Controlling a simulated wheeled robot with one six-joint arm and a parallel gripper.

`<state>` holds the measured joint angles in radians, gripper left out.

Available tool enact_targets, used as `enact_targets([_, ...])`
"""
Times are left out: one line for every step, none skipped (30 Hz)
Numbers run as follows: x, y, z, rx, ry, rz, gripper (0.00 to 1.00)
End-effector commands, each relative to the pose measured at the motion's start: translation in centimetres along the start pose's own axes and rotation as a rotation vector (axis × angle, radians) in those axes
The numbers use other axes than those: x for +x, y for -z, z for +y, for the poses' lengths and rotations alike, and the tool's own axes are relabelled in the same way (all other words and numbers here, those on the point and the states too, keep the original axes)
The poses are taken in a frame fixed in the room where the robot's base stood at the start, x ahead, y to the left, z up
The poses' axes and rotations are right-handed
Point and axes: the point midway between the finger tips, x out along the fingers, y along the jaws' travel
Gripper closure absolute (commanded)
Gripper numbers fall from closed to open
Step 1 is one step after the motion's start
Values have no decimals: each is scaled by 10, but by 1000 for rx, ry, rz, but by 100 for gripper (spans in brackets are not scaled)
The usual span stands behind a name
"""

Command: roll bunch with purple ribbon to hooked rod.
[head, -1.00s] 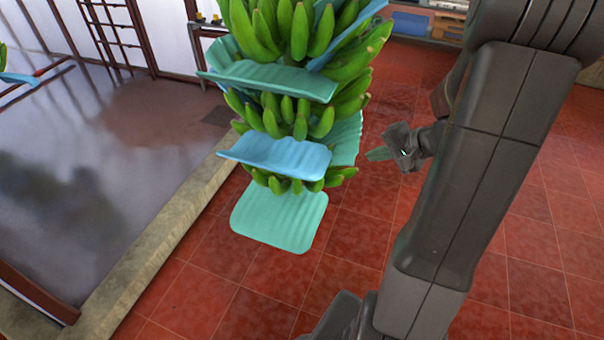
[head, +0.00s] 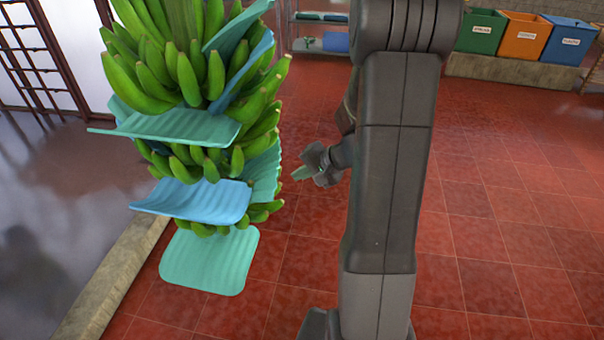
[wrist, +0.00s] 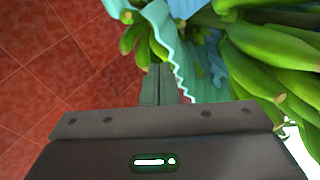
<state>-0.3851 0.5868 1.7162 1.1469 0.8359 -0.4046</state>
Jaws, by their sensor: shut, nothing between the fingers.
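A large hanging bunch of green bananas (head: 190,85) fills the upper left of the head view, with teal and blue sheets between its tiers. A loose-hanging teal sheet (head: 210,262) is its lowest part. Its top is cut off by the frame, and I see no purple ribbon and no hooked rod. My gripper (head: 303,173) is shut and empty, just right of the bunch's lower tiers. In the wrist view my gripper (wrist: 159,78) points beside a wavy teal sheet (wrist: 174,50) and the bananas (wrist: 262,70); I cannot tell whether it touches the sheet.
Red tile floor (head: 490,220) is open to the right. A raised concrete edge (head: 115,275) borders a dark wet-looking surface (head: 45,210) at left. Green (head: 481,32), orange (head: 523,38) and blue (head: 568,42) bins stand at the back right, with a shelf (head: 318,35) behind my arm.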

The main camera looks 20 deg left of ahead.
Motion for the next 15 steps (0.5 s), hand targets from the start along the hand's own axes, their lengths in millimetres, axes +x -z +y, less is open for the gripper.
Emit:
enact_targets([2, -1, -1, -2, 0, -1, 100])
enact_targets([4, -1, -2, -2, 0, -1, 100])
enact_targets([6, -2, -4, -3, 0, -1, 100])
enact_targets([9, -3, -6, -4, 1, -1, 100])
enact_targets([12, -4, -9, -4, 1, -1, 100])
enact_targets([17, -6, -13, -5, 1, -2, 100])
enact_targets([21, -8, -17, -6, 2, -3, 100])
enact_targets([26, -10, -21, -7, 3, -5, 100])
enact_targets([33, -12, -27, -7, 3, -5, 100])
enact_targets([39, -15, -33, -8, 4, -6, 100])
enact_targets([45, -18, -38, -8, 4, -7, 100])
enact_targets([53, -20, -46, -8, 5, -7, 100])
enact_targets([60, -23, -52, -8, 6, -8, 100])
enact_targets([67, -26, -59, -9, 6, -8, 100])
enact_targets([76, -30, -67, -9, 6, -9, 100])
